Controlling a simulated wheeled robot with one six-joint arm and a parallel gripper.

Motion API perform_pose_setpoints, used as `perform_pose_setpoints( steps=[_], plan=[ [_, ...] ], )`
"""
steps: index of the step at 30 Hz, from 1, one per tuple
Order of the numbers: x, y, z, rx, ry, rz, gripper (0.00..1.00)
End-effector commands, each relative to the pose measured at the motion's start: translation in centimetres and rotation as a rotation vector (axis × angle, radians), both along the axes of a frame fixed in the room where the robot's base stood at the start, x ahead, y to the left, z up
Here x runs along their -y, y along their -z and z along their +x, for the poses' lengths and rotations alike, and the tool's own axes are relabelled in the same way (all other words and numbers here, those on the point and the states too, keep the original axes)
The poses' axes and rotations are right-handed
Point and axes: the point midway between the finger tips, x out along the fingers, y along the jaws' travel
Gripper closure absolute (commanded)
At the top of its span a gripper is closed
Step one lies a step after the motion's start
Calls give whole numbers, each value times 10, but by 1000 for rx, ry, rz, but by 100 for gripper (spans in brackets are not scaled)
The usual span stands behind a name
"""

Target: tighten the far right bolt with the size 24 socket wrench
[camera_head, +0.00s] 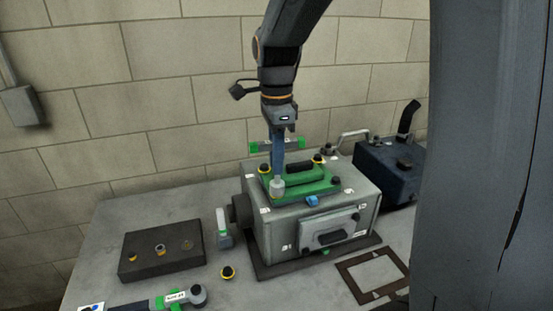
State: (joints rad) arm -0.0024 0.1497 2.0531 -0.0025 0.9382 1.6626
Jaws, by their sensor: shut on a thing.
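My gripper (282,127) is shut on a socket wrench with a blue shaft (277,163) and a crossbar with green ends (298,143). The wrench hangs roughly upright, and its pale socket (277,186) is at the near left corner of the green cover (298,187) on the grey engine block (260,228). I cannot tell whether it touches there, and no size is readable on it. A yellow and black bolt (318,159) is at the cover's far right corner. Another (265,169) is at its far left. The near right corner has a dark bolt (336,181).
Another wrench (172,299) with a white label lies at the table's front. A dark block (162,251) with fittings stands left, and a yellow and black ring (228,272) lies near the engine. A dark blue canister (385,172) stands at right. A large grey column blocks the right side.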

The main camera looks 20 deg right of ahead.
Motion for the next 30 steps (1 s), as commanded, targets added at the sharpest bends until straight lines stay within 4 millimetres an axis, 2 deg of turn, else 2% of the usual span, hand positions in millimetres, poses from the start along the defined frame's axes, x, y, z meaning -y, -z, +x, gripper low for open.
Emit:
perform_pose_setpoints(
  steps=[16, 21, 30],
  plan=[
    [-1, 0, 1, 0, 652, 0, 100],
    [-1, 1, 1, 0, 720, 0, 100],
    [-1, -2, 1, 2, 719, 1, 100]
  ],
)
